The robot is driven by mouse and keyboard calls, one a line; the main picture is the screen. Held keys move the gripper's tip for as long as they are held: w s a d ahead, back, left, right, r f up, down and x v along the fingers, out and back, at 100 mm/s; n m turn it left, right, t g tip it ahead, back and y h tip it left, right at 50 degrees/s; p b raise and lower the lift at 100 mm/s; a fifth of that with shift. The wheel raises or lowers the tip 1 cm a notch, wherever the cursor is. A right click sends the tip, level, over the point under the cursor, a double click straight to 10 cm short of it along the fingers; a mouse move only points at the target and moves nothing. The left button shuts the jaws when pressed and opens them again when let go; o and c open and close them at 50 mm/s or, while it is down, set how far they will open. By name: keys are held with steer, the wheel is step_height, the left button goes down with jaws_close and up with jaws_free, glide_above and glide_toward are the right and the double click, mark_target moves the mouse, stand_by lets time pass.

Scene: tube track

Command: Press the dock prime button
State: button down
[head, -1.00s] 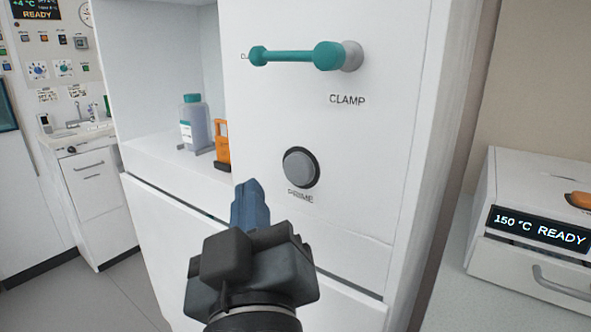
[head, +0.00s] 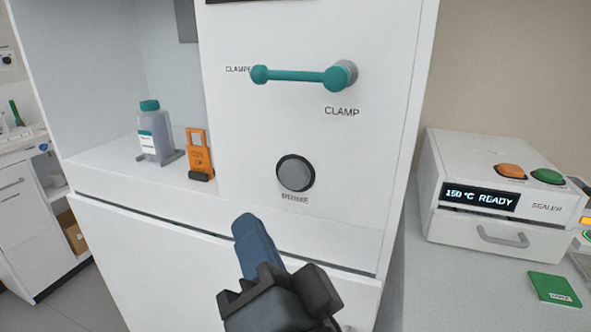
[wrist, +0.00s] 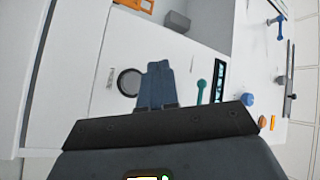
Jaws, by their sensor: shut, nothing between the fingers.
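The prime button (head: 295,173) is a round grey button in a dark ring, with the label PRIME under it, on the white front panel of the dock (head: 235,130). In the wrist view the button (wrist: 130,82) shows to the left of my fingertips. My gripper (head: 247,222) has its blue fingers shut with nothing between them. In the head view the fingertips are below and to the left of the button, apart from it. The fingers also show in the wrist view (wrist: 158,68). The teal clamp lever (head: 300,76) lies nearly level above the button.
A bottle with a teal cap (head: 154,135) and an orange tag (head: 199,155) are on the ledge left of the panel. At the right, a sealer (head: 500,195) reading 150 °C READY stands on a counter beside a green packet (head: 554,289).

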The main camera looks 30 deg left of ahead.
steer(key=shift+s+d+m, duration=0.1)
steer(key=shift+d+m, duration=0.05)
steer(key=shift+m, duration=0.25)
steer(key=b, duration=0.4)
glide_toward(280, 172)
steer(key=shift+s+a+x, duration=0.1)
steer(key=shift+s+x, duration=0.05)
steer(key=shift+x, duration=0.65)
steer(key=shift+s+a+x, duration=0.1)
steer(key=shift+s+x, duration=0.05)
steer(key=shift+x, duration=0.65)
steer(key=shift+s+a+x, duration=0.1)
steer(key=shift+s+x, duration=0.05)
steer(key=shift+x, duration=0.65)
steer(key=shift+w+a, duration=0.1)
steer(key=shift+w, duration=0.3)
steer(key=shift+w+a, duration=0.1)
steer(key=shift+w, duration=0.4)
stand_by(0.6)
steer(key=shift+s+r, duration=0.1)
steer(key=shift+s+d+p, duration=0.2)
steer(key=shift+s+p, duration=0.1)
steer(key=shift+s, duration=0.5)
